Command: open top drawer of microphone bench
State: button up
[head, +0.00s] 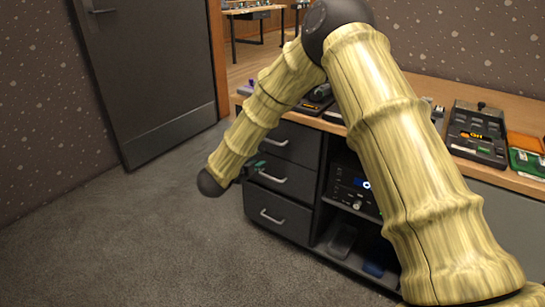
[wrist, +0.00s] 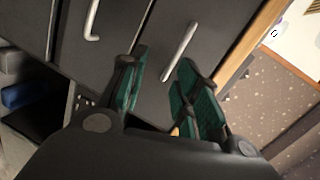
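The microphone bench has a column of dark grey drawers with silver bar handles. The top drawer (head: 293,146) lies just below the wooden top, and its front looks flush. Its handle (head: 275,142) also shows in the wrist view (wrist: 181,48). My gripper (head: 253,166) is at the left of the drawer fronts, partly hidden behind my arm. In the wrist view my gripper (wrist: 162,64) has its two green-padded fingers apart, with nothing held. The top handle appears between the fingertips there; I cannot tell whether they touch it.
The middle drawer (head: 295,183) and bottom drawer (head: 290,224) are below. An open shelf with black equipment (head: 352,188) is to their right. Devices, including a black mixer (head: 477,133), stand on the wooden bench top (head: 500,97). Grey carpet (head: 130,235) in front is clear. A grey door (head: 145,75) is at left.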

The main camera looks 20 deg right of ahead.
aim_at(272, 142)
jog(key=w+d+m+b, duration=0.1)
jog(key=w+d, duration=0.1)
jog(key=w+d+m+b, duration=0.1)
jog(key=w+d+b, duration=0.1)
jog(key=w+d, duration=0.1)
jog(key=w+d+m+g+h+b, duration=0.1)
jog(key=w+d, duration=0.1)
jog(key=d, duration=0.1)
jog(key=shift+w+d+r+b, duration=0.1)
jog(key=shift+w+d+b, duration=0.15)
jog(key=shift+b, duration=0.15)
dwell(0.3)
grip_shut()
